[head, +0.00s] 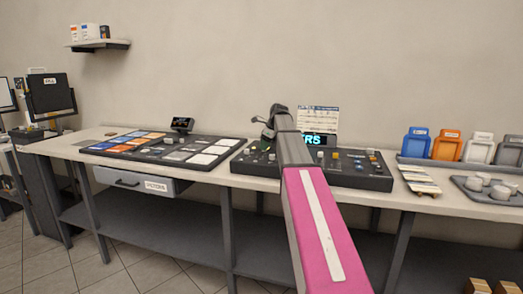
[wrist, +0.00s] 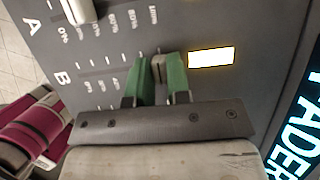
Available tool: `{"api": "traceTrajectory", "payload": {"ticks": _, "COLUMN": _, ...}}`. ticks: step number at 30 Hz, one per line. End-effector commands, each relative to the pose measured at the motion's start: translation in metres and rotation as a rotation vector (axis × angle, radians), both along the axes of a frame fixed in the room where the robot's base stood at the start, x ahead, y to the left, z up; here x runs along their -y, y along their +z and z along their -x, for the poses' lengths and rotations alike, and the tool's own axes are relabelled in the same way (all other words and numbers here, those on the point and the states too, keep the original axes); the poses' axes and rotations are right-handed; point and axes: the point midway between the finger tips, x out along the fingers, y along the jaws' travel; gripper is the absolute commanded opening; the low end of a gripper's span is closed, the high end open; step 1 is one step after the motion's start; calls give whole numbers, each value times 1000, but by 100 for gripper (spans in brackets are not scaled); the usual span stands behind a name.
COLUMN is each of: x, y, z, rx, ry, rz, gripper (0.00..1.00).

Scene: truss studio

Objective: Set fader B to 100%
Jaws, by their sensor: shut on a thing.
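In the wrist view, my gripper (wrist: 160,88) has its green fingers shut on the grey cap of fader B (wrist: 157,68). The cap is in the row marked B, to the right of that row's visible percent marks. The marks under the fingers are hidden, so I cannot read the exact setting. A lit pale-yellow display (wrist: 211,57) is just right of the cap. The white cap of fader A (wrist: 80,10) is near the low end of row A. In the head view, my arm hides the middle of the dark fader console (head: 350,180).
A screen with cyan letters (head: 318,140) stands behind the console. A panel of coloured and white pads (head: 165,148) lies to its left. A wooden-handled set of strips (head: 418,180) and a tray of pale knobs (head: 485,190) are to the right.

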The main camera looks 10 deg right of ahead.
Motion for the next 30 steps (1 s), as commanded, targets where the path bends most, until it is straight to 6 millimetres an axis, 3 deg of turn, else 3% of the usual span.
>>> {"api": "traceTrajectory", "payload": {"ticks": 8, "x": 3, "y": 0, "z": -5, "rx": 10, "ry": -3, "rz": 4, "gripper": 0}}
{"api": "traceTrajectory", "payload": {"ticks": 9, "x": 3, "y": 0, "z": -6, "rx": 10, "ry": -3, "rz": 4, "gripper": 23}}
{"api": "traceTrajectory", "payload": {"ticks": 11, "x": 3, "y": 0, "z": -6, "rx": 9, "ry": -3, "rz": 4, "gripper": 43}}
{"api": "traceTrajectory", "payload": {"ticks": 22, "x": 3, "y": 4, "z": -3, "rx": 7, "ry": -2, "rz": 3, "gripper": 43}}
{"api": "traceTrajectory", "payload": {"ticks": 30, "x": 18, "y": 43, "z": 4, "rx": 8, "ry": -4, "rz": 4, "gripper": 43}}
